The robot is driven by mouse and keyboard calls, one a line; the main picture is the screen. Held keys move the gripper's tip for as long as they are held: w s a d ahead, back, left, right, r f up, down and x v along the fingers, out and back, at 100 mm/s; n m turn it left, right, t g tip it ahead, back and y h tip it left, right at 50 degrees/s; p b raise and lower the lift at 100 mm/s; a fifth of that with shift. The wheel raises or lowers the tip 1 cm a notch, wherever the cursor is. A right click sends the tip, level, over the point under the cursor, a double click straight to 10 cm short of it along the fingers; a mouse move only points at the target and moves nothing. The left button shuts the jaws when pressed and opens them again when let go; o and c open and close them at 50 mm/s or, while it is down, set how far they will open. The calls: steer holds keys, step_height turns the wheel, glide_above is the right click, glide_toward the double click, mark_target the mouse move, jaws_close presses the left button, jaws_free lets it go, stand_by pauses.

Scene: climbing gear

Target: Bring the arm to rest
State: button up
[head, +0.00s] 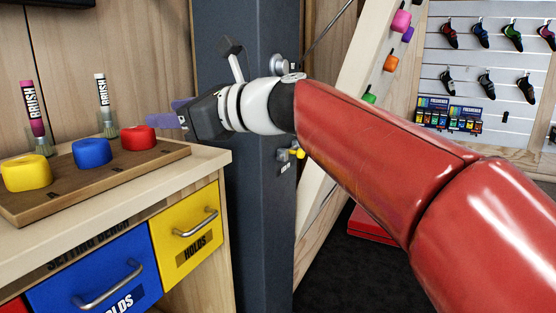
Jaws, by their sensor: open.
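My red arm reaches in from the lower right of the head view. My gripper (184,115) is at its far end, pointing left, with purple fingers. It is open and nothing shows between the fingers. It is near the right end of the setting bench (215,160), just right of a red hold (138,138) as seen in the picture. I cannot tell the exact gap between them. The red hold, a blue hold (92,153) and a yellow hold (27,173) sit in a row on a wooden board (85,184) on the bench.
Two brushes, one pink (34,112) and one white (103,100), stand behind the holds. The bench has a blue drawer (90,278) and a yellow drawer (186,236), both closed. A dark post (258,200) stands beside the bench. A shoe rack (490,60) is at the back right.

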steer(key=s+d+f+n+h+p, duration=0.1)
steer(key=s+d+f+n+h, duration=0.4)
steer(key=d+f, duration=0.5)
steer(key=s+d+f+n+h+p, duration=0.1)
steer(key=s+d+f+n+h, duration=0.4)
steer(key=d+f, duration=0.5)
steer(key=s+d+f+n+h+p, duration=0.1)
steer(key=s+d+f+n+h, duration=0.4)
steer(key=s+d+f+n, duration=0.3)
steer(key=d+f+n, duration=0.1)
steer(key=d+f, duration=0.1)
steer(key=d, duration=0.1)
steer(key=shift+d+f+n+h, duration=0.25)
steer(key=shift+d+n+h, duration=0.05)
steer(key=shift+s+d+f, duration=0.1)
steer(key=shift+s+f, duration=0.05)
steer(key=shift+c, duration=0.5)
